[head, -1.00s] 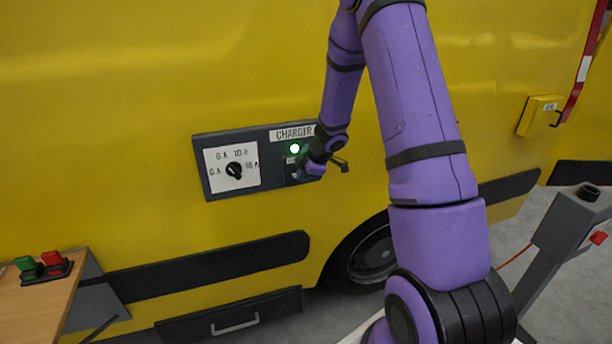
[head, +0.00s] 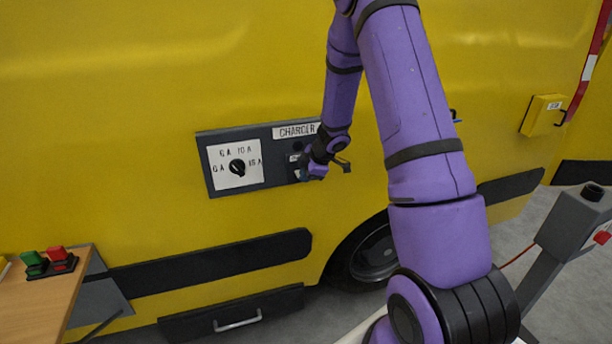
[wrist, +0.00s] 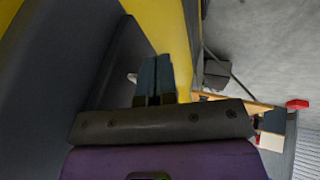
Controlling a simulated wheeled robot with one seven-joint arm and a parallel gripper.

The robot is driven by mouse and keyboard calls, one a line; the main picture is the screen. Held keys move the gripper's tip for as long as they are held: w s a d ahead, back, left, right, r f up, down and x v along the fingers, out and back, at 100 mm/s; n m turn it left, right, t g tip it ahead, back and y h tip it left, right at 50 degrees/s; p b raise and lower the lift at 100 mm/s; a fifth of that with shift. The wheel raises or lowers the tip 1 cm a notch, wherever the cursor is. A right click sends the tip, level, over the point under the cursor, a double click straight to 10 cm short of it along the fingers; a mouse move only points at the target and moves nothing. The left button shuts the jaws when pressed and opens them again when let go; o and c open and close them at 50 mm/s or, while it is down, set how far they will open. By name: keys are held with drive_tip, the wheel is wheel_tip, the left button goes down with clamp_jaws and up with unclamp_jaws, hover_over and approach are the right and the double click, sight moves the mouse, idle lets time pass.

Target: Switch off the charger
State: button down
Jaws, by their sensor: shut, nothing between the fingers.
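The charger panel (head: 204,165) is a dark plate on the yellow vehicle side, with a "CHARGER" label (head: 296,131) at its upper right. Its white dial plate (head: 222,178) carries a black rotary knob (head: 237,167) and amp markings. A small lamp (head: 297,146) under the label is dark. My gripper (head: 302,172) is at the right end of the panel, over the switch area, and hides most of the switch there. In the wrist view my gripper's fingers (wrist: 155,80) are together and empty, close alongside the dark panel surface (wrist: 60,70).
A wooden table (head: 30,300) with a green button (head: 31,258) and a red button (head: 57,254) stands at lower left. A grey post (head: 570,225) stands at right, and a yellow box (head: 542,114) is on the vehicle. A drawer with a handle (head: 237,324) sits below.

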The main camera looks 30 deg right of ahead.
drive_tip(key=shift+w+r, duration=0.15)
drive_tip(key=shift+w, duration=0.1)
